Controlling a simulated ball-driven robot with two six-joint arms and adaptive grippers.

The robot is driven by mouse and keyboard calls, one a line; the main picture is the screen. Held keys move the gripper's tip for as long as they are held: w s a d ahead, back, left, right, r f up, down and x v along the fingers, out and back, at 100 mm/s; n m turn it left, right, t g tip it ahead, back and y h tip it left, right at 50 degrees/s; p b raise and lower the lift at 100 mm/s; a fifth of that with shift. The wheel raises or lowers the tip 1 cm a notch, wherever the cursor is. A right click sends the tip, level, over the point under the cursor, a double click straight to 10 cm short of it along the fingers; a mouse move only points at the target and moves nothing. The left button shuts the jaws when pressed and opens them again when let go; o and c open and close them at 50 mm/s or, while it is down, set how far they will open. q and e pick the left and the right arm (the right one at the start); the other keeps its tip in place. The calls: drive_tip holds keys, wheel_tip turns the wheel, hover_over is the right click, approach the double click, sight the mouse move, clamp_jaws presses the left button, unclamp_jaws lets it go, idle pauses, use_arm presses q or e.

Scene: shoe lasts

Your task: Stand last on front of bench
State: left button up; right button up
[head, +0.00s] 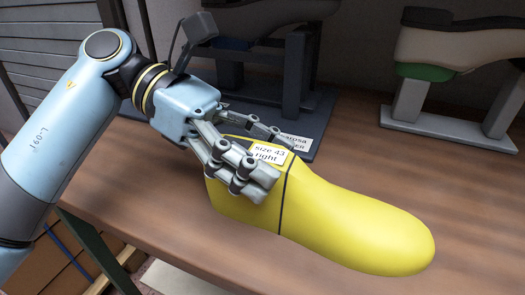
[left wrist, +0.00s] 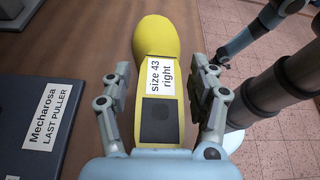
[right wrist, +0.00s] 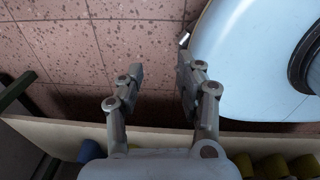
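The yellow last (head: 350,225), labelled "size 43 right", is upright on the wooden bench (head: 460,200) near its front edge, toe to the right. It also shows in the left wrist view (left wrist: 157,38), with a dark square on top of its heel end. My left gripper (head: 262,160) is around the heel end, one finger on each side; in the left wrist view (left wrist: 163,85) gaps show between fingers and last, so it is open. The last's underside is hidden. My right gripper (right wrist: 158,80) is open and empty, away from the bench.
A grey machine labelled "Mecharosa LAST PULLER" (left wrist: 50,115) stands behind the last. Another stand (head: 408,100) holds a shoe form at the back right. Below my right gripper are a board edge and blue (right wrist: 90,150) and yellow (right wrist: 272,165) things.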

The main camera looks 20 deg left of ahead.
use_arm(q)
drive_tip(key=v, duration=1.1)
drive_tip(key=shift+a+r, duration=0.2)
drive_tip(key=shift+a, duration=0.3)
drive_tip(key=shift+r, duration=0.1)
